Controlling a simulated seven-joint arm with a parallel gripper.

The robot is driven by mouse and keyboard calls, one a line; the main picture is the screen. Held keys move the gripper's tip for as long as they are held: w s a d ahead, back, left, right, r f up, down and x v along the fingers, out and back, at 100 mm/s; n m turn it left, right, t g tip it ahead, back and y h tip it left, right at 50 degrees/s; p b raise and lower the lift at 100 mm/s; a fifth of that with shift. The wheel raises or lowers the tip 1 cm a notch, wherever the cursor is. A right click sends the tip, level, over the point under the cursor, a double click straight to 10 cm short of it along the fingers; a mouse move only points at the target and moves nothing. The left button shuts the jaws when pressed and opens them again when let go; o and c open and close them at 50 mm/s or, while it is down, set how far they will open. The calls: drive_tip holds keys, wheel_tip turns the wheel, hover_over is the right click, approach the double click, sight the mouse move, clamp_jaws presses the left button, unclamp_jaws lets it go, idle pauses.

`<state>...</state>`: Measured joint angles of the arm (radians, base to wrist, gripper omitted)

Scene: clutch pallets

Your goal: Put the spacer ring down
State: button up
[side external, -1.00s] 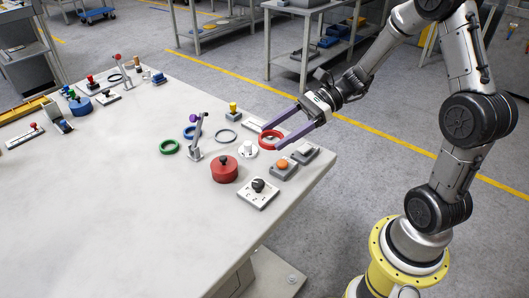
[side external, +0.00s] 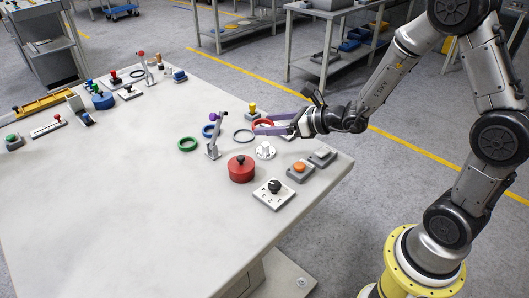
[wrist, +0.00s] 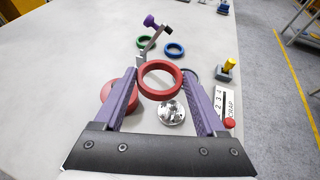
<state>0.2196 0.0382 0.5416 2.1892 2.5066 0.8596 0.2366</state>
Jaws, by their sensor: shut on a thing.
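A red spacer ring (wrist: 160,64) is held between the two long purple fingers of my gripper (wrist: 159,78), close to their tips. In the side view the ring (side external: 263,122) is partly hidden by the fingers of my gripper (side external: 257,126), above the far right part of the table. In the wrist view a silver round piece with a central post (wrist: 171,113) shows below and nearer than the ring. A green ring (side external: 187,149), a blue ring (side external: 207,135) and a grey ring (side external: 243,142) lie flat to the left of my gripper.
A lever with a purple knob (side external: 213,145) stands close to the left of the ring. A red cylinder (side external: 241,170), an orange-button box (side external: 300,172) and a black-knob panel (side external: 273,194) are nearer. A yellow-topped part (side external: 252,108) is behind. The table (side external: 110,200) is clear at front left.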

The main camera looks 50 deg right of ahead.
drive_tip(key=w+d+r, duration=0.2)
drive_tip(key=w+d, duration=0.2)
drive_tip(key=w, duration=0.4)
hover_over(232, 124)
wheel_tip(232, 124, down, 10)
drive_tip(key=shift+d+f, duration=0.1)
drive_tip(key=shift+f, duration=1.55)
drive_tip(key=shift+f, duration=0.1)
drive_tip(key=o, duration=1.2)
drive_tip(key=shift+c, duration=0.2)
